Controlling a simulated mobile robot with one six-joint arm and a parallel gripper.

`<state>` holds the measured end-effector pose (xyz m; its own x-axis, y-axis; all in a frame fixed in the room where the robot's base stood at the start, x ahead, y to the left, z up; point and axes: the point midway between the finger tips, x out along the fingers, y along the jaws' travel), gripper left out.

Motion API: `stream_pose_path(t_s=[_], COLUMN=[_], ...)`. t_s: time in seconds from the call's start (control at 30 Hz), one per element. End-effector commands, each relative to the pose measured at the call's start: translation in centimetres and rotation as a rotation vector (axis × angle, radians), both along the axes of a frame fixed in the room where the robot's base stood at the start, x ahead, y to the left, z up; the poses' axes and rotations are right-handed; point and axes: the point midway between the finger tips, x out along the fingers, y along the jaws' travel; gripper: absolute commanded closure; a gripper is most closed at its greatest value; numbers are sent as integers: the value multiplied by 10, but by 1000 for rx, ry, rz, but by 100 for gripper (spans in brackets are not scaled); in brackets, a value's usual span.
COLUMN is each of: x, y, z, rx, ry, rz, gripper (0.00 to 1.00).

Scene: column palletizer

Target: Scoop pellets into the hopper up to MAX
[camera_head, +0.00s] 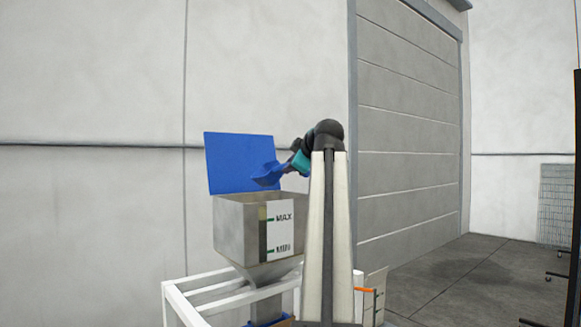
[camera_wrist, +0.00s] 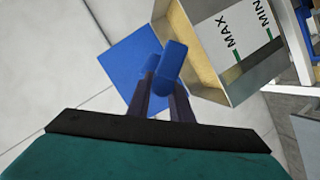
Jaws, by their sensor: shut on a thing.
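The hopper (camera_head: 238,225) is a grey open-topped box on a funnel, with a white label (camera_head: 280,229) marked MAX above MIN. Its blue lid (camera_head: 228,160) stands open behind it. A blue scoop (camera_head: 268,174) is in the air above the hopper's opening, tilted. My gripper (camera_head: 293,163) is shut on the scoop's handle. In the wrist view my gripper (camera_wrist: 164,92) holds the blue handle (camera_wrist: 172,58) between its dark fingers. The hopper (camera_wrist: 180,40) shows there beside it, tan inside. I cannot tell the pellet level or whether the scoop holds pellets.
A white frame (camera_head: 180,302) stands around the hopper's lower part. A blue item (camera_head: 268,322) shows partly under the funnel. My arm hides the area right of the hopper. A wire mesh rack (camera_head: 556,205) stands far right, with open floor before it.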

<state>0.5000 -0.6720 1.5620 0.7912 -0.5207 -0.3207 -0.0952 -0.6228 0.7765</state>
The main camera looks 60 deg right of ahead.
Motion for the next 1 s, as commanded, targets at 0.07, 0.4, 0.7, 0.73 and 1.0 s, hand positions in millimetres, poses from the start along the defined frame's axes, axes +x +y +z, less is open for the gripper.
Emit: stream_pose_path(t_s=[0.07, 0.4, 0.7, 0.73, 1.0], x=[0, -1, -1, -2, -3], y=[0, -3, -9, -10, -14], z=[1, 5, 8, 8, 11], rx=[4, 102, 276, 293, 453], ry=[-2, -34, -93, -99, -152], rz=[0, -14, -39, -42, -66], gripper=[100, 100, 100, 100, 100])
